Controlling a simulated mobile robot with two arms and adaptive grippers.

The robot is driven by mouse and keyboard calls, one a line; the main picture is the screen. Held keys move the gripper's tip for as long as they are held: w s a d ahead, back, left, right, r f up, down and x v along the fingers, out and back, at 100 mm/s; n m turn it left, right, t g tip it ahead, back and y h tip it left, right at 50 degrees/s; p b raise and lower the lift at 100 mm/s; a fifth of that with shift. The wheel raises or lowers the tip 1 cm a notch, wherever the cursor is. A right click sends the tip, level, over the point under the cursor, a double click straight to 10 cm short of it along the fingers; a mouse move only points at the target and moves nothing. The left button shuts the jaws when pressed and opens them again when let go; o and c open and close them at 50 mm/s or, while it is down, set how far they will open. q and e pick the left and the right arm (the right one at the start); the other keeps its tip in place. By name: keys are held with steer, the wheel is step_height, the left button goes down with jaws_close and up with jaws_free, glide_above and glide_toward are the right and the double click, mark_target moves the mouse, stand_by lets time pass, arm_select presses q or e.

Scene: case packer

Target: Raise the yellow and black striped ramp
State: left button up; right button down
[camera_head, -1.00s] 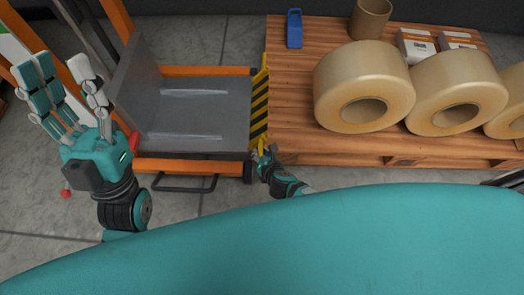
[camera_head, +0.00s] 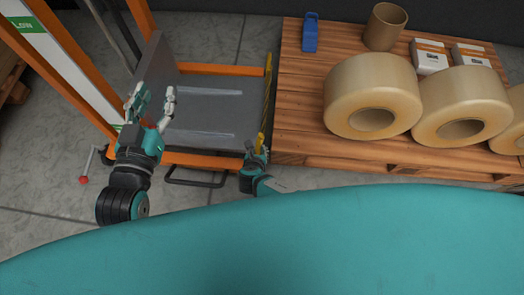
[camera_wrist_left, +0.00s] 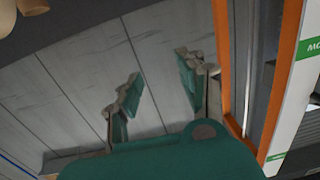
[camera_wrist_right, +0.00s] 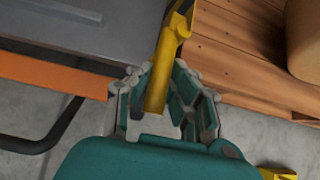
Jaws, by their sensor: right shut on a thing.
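The yellow and black striped ramp (camera_head: 267,95) stands nearly upright between the orange-framed grey lift platform (camera_head: 205,108) and the wooden pallet, seen almost edge-on in the head view. My right gripper (camera_head: 259,150) is at the ramp's near end. In the right wrist view, its fingers are shut around the ramp's yellow end (camera_wrist_right: 158,88). My left gripper (camera_head: 152,98) is over the left side of the platform. It is open and empty, and its fingers are apart in the left wrist view (camera_wrist_left: 155,85).
The pallet (camera_head: 300,105) on the right carries large tape rolls (camera_head: 372,97), a cardboard tube (camera_head: 384,27), small boxes (camera_head: 430,57) and a blue object (camera_head: 310,33). A lever with a red knob (camera_head: 84,180) is at the left. Grey floor (camera_head: 45,150) shows there.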

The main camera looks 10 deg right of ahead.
arm_select(q)
steer(key=shift+s+a+f+g, duration=0.1)
steer(key=shift+f+g, duration=0.2)
steer(key=shift+f, duration=0.2)
arm_select(e)
steer(key=shift+w+a+r, duration=0.1)
steer(key=shift+w+a, duration=0.2)
steer(key=shift+a, duration=0.4)
steer(key=c, duration=1.2)
jaws_free()
steer(key=shift+s, duration=0.1)
steer(key=v, duration=1.2)
